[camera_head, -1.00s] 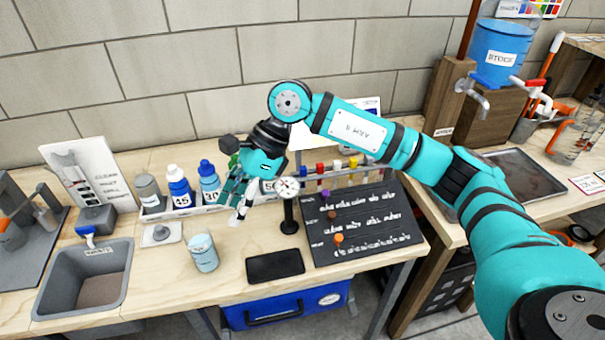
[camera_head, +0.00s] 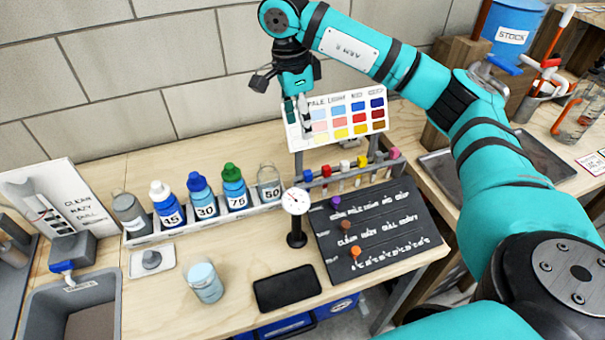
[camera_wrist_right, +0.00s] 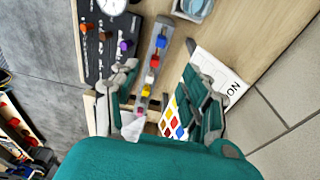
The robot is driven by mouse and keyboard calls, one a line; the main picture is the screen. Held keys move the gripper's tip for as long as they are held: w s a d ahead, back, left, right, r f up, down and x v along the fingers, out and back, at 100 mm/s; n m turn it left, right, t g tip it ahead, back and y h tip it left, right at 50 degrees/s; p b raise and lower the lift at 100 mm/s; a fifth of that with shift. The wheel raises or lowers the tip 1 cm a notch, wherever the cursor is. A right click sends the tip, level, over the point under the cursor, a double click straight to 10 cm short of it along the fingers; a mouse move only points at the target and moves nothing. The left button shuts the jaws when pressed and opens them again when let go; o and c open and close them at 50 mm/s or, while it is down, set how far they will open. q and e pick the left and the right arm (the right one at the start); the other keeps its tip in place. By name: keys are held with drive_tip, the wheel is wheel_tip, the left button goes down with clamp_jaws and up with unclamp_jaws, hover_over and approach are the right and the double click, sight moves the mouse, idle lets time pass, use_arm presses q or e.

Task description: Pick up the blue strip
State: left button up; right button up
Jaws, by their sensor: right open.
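A rack (camera_head: 350,174) at the back of the bench holds a row of strips with coloured tops. The blue strip (camera_head: 308,176) stands at its left end, beside a red-topped one. Its blue top also shows in the right wrist view (camera_wrist_right: 161,42). My right gripper (camera_head: 298,120) hangs above and behind the rack, in front of the colour chart, apart from the strip. In the right wrist view its open fingers (camera_wrist_right: 162,72) flank the row of tops, with the blue top beyond their tips. My left gripper is out of view.
The colour chart (camera_head: 350,108) stands behind the rack. A dial gauge (camera_head: 296,203) stands in front of its left end, next to a black board (camera_head: 380,235) with pegs. Several labelled bottles (camera_head: 203,193) stand in a tray to the left. A cup (camera_head: 205,282) is nearer.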

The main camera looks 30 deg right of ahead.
approach(308, 172)
drive_tip(key=f, duration=0.2)
drive_tip(key=shift+s+d+f, duration=0.2)
drive_tip(key=shift+f, duration=0.05)
drive_tip(key=shift+d+f, duration=0.1)
drive_tip(key=shift+f, duration=0.8)
drive_tip(key=f+p, duration=0.1)
drive_tip(key=f, duration=0.1)
drive_tip(key=f+p, duration=0.1)
drive_tip(key=f, duration=0.1)
drive_tip(key=shift+d+f, duration=0.2)
drive_tip(key=shift+f, duration=0.1)
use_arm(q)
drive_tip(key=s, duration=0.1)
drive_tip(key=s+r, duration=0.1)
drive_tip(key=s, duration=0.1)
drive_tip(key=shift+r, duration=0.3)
use_arm(e)
drive_tip(key=shift+f, duration=0.2)
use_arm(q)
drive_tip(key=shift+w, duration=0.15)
use_arm(e)
drive_tip(key=c, duration=0.8)
